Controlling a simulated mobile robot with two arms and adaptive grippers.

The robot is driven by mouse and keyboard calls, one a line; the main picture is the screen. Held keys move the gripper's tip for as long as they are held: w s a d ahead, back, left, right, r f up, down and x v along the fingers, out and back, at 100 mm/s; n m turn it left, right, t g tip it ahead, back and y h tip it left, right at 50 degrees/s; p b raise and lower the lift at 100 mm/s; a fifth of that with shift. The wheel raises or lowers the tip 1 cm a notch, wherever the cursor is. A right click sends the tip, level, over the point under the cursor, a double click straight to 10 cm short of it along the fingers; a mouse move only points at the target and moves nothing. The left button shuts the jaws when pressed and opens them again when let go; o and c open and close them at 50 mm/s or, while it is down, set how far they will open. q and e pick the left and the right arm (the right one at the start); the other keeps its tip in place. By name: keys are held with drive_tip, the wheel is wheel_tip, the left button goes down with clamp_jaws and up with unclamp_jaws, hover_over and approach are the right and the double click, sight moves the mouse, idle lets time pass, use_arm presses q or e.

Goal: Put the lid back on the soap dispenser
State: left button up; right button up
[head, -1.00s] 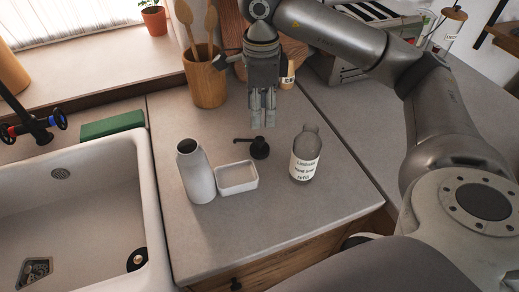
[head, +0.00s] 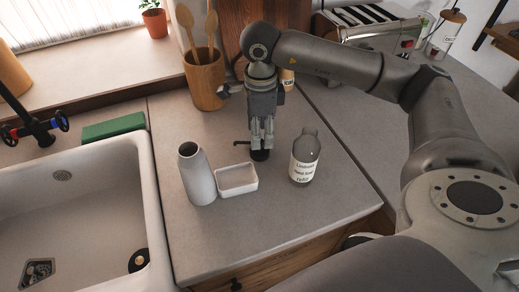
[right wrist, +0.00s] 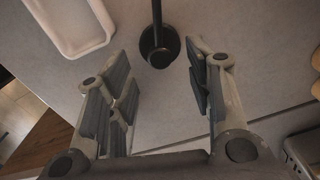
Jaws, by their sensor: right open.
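The soap dispenser (head: 197,176) is a white bottle with an open dark top, standing upright on the counter. Its lid is the black pump head (head: 259,155), which stands on the counter to the right of a small white dish (head: 237,179). My right gripper (head: 262,146) is directly above the lid in the head view and partly hides it. In the right wrist view the lid (right wrist: 159,45) lies ahead of and between the open fingers of my right gripper (right wrist: 162,85). The gripper holds nothing. My left gripper does not show.
A labelled soap refill bottle (head: 305,158) stands close to the right of the lid. A wooden utensil pot (head: 204,80) stands behind. The sink (head: 152,190) is at the left. The counter front is clear.

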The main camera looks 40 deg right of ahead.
sight(260, 152)
drive_tip(key=shift+a+f+p, duration=0.1)
drive_tip(key=shift+f+p, duration=0.55)
drive_tip(key=shift+f, duration=1.65)
clamp_jaws()
